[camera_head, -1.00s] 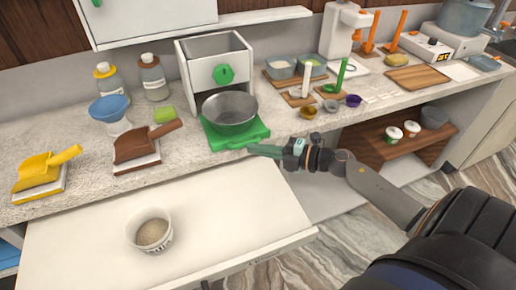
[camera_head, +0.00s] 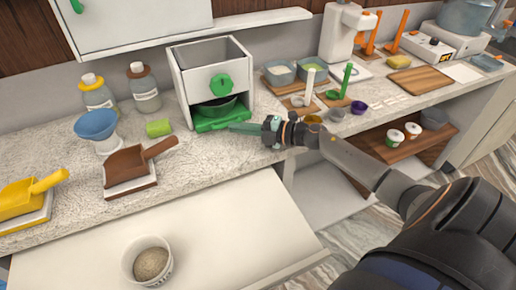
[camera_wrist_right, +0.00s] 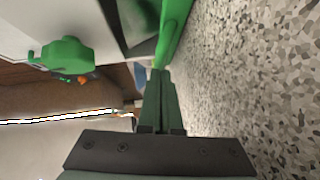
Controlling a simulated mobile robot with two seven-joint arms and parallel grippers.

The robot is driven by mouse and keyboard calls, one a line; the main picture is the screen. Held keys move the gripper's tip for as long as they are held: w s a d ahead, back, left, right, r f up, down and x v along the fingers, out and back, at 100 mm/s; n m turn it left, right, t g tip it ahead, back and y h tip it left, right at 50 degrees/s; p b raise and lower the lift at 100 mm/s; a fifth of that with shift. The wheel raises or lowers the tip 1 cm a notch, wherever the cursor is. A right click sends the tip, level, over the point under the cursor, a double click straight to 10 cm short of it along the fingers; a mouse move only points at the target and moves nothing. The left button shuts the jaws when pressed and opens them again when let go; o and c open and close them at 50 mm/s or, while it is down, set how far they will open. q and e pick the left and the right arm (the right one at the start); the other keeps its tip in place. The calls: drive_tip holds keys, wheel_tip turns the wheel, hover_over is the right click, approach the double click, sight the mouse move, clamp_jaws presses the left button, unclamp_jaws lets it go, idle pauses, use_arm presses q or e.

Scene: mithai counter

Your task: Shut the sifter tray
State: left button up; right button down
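The sifter is a white box (camera_head: 205,87) with an open top and a green knob (camera_head: 221,84) on its front. Its green tray (camera_head: 212,124) sits low in the opening, with only the front part sticking out. A grey metal bowl (camera_head: 217,107) on the tray is now mostly inside the box, its top hidden. My right gripper (camera_head: 236,128) is at the tray's front edge, fingers together with nothing between them. In the right wrist view, the fingertips (camera_wrist_right: 160,74) appear to touch the green tray edge (camera_wrist_right: 174,35). My left gripper is out of view.
An open white drawer below holds a bowl of grain (camera_head: 148,262).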

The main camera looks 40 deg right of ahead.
drive_tip(key=shift+w+d, duration=0.2)
drive_tip(key=shift+w, duration=0.35)
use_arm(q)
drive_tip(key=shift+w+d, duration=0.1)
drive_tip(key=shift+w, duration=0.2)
use_arm(e)
drive_tip(key=shift+w+d+r, duration=0.1)
drive_tip(key=shift+r, duration=0.15)
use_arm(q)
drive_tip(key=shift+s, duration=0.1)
